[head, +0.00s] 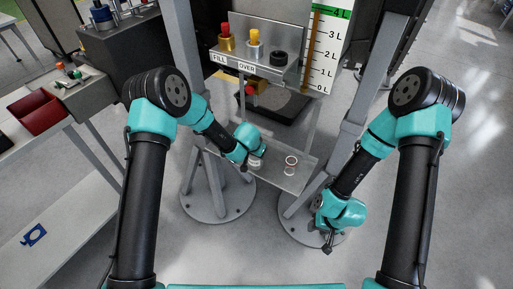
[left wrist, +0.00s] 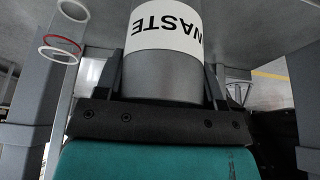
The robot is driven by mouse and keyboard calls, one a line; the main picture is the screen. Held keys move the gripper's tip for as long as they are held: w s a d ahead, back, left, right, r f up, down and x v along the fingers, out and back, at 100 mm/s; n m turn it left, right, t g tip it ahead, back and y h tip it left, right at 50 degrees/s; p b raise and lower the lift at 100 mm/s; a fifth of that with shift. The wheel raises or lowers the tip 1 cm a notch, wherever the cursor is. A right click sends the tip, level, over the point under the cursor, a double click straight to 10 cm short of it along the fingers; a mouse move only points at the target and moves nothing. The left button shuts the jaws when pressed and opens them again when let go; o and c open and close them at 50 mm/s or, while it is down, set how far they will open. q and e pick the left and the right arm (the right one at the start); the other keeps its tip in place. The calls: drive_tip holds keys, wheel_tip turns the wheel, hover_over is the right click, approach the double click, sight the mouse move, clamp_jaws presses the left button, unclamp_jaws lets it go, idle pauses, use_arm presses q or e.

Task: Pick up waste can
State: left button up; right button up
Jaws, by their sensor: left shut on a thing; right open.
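The waste can (left wrist: 165,88) is a grey cylinder with a white band reading WASTE, upside down in the left wrist view. My left gripper (left wrist: 163,82) is shut around its sides, one finger on each side. In the head view the can (head: 254,163) shows only in part beside my left gripper (head: 249,157), at the left part of a grey shelf (head: 300,181). I cannot tell whether the can touches the shelf. My right gripper (head: 328,241) is open and empty, low at the right, apart from the shelf.
Behind stand a panel with red and yellow caps (head: 254,45) and a level scale (head: 327,50). Grey posts flank the shelf. A red bin (head: 35,112) is at left.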

sight(258, 163)
use_arm(q)
drive_tip(key=shift+s+r, duration=0.15)
drive_tip(key=shift+s, duration=1.1)
drive_tip(key=shift+s+r, duration=0.1)
drive_tip(key=shift+s, duration=1.1)
drive_tip(key=shift+a, duration=0.1)
